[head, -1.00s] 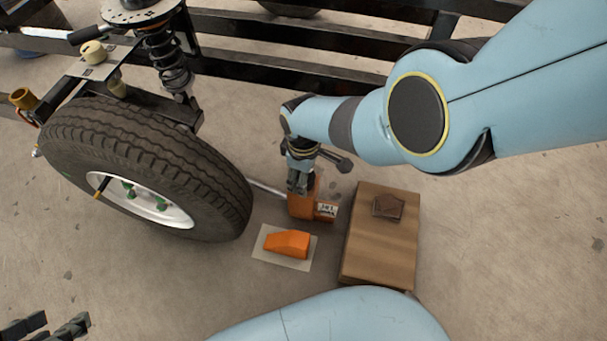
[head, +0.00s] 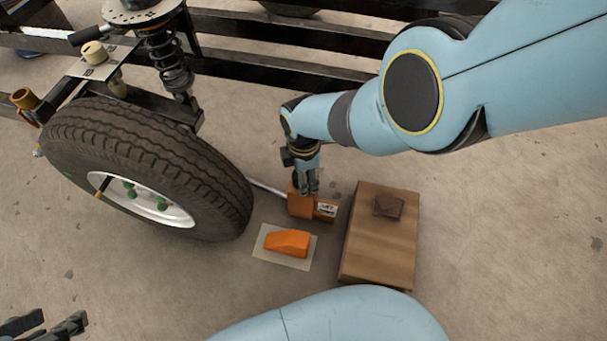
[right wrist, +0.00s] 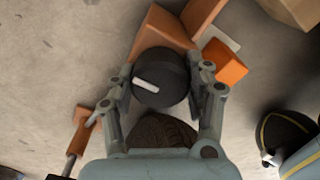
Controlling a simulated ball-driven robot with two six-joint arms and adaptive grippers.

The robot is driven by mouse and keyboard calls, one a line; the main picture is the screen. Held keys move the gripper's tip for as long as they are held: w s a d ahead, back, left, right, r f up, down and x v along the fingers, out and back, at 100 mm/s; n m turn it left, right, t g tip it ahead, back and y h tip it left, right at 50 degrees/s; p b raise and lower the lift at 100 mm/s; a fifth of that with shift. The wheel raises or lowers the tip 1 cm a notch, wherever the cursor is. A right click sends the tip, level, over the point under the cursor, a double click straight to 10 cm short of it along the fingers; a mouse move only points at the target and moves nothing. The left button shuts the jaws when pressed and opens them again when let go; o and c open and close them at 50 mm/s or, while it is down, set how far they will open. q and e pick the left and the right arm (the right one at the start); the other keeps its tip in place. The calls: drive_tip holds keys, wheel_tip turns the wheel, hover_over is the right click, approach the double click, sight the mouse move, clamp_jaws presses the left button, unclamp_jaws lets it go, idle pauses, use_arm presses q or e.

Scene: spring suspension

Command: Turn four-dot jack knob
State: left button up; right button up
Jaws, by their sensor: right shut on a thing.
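The orange jack (head: 301,205) stands on the floor to the right of the tyre, with a small light label (head: 326,209) too small to read. In the right wrist view its orange body (right wrist: 163,33) lies behind a round black knob (right wrist: 160,78) with a white bar mark. My right gripper (head: 308,190) points down over the jack. In its wrist view the right gripper (right wrist: 162,88) has its fingers on both sides of the knob, shut on it. I cannot make out four dots. My left gripper (head: 45,325) is open and empty at the lower left edge.
A tyre (head: 150,160) and coil spring (head: 168,60) stand left of the jack. An orange wedge (head: 288,243) lies on a pale sheet (head: 270,256) in front. A wooden block (head: 378,250) with a brown piece (head: 388,205) is to the right. Black frame rails (head: 250,72) run behind.

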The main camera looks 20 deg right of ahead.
idle(0.6)
drive_tip(key=o, duration=1.2)
drive_tip(key=shift+r, duration=3.7)
